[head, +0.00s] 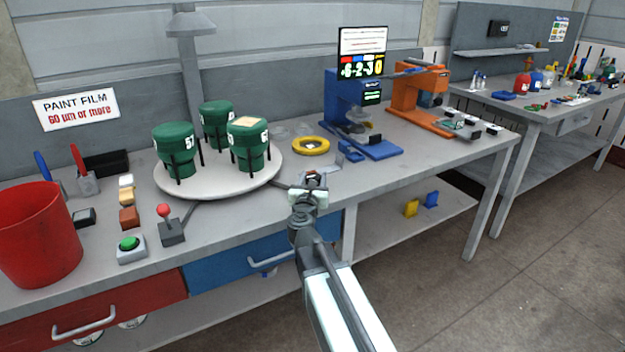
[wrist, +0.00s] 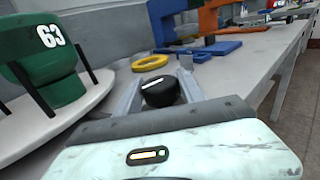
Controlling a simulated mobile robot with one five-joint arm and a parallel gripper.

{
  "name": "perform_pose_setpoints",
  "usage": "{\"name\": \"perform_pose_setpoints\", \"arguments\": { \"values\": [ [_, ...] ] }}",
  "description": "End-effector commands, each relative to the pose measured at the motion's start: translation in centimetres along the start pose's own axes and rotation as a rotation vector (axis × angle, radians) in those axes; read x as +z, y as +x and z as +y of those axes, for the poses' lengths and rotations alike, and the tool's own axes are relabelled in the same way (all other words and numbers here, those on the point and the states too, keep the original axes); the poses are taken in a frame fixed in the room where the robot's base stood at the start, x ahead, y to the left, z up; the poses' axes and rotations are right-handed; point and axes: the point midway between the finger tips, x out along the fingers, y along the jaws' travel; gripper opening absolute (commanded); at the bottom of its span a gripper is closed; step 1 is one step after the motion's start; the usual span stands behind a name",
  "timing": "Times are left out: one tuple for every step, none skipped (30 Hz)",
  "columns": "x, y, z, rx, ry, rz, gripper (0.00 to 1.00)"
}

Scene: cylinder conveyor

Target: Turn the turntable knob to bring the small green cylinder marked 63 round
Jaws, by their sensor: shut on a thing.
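The turntable (head: 215,190) is a round pale plate carrying three green cylinders on dark posts. One cylinder (head: 175,147) reads 57, one (head: 216,122) stands at the back, and one (head: 248,143) at front right has a tan square on top and labels only partly readable. In the wrist view the green cylinder marked 63 (wrist: 45,50) stands at the left on the turntable's edge (wrist: 60,125). The black knob (wrist: 158,93) with a white line sits between my jaws. My gripper (wrist: 158,88) is shut on it; in the head view my gripper (head: 309,188) is right of the turntable.
A yellow ring (head: 311,146) lies behind my gripper. A blue stand (head: 360,125) and an orange stand (head: 418,90) are farther right. At left are a red bin (head: 38,235), a red-topped lever (head: 170,225) and a green button (head: 130,245).

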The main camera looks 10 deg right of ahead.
Motion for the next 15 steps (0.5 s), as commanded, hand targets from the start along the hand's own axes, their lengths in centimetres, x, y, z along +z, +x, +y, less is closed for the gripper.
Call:
{"name": "perform_pose_setpoints", "arguments": {
  "values": [
    [0.01,0.09,0.01,-0.014,0.0,0.0,0.06],
    [0.01,0.1,0.0,-0.023,0.0,0.0,0.06],
    [0.01,0.09,0.01,-0.033,0.0,0.0,0.06],
    [0.01,0.09,0.03,-0.041,0.0,0.0,0.06],
    [0.01,0.08,0.02,-0.049,0.0,0.0,0.06],
    [0.0,0.08,0.03,-0.059,0.0,0.0,0.06],
    [0.0,0.08,0.03,-0.066,0.0,0.0,0.06],
    [0.0,0.08,0.0,-0.075,0.0,0.0,0.06],
    [0.0,0.09,0.0,-0.084,0.0,0.0,0.06],
    [0.0,0.09,-0.02,-0.091,0.0,0.0,0.06],
    [0.0,0.09,-0.05,-0.099,0.0,0.0,0.06],
    [0.0,0.09,-0.04,-0.108,0.0,0.0,0.06],
    [0.0,0.09,-0.04,-0.114,0.0,0.0,0.06],
    [0.0,0.09,-0.06,-0.122,0.0,0.0,0.06],
    [0.0,0.08,-0.04,-0.129,0.0,0.0,0.06]
  ]
}}
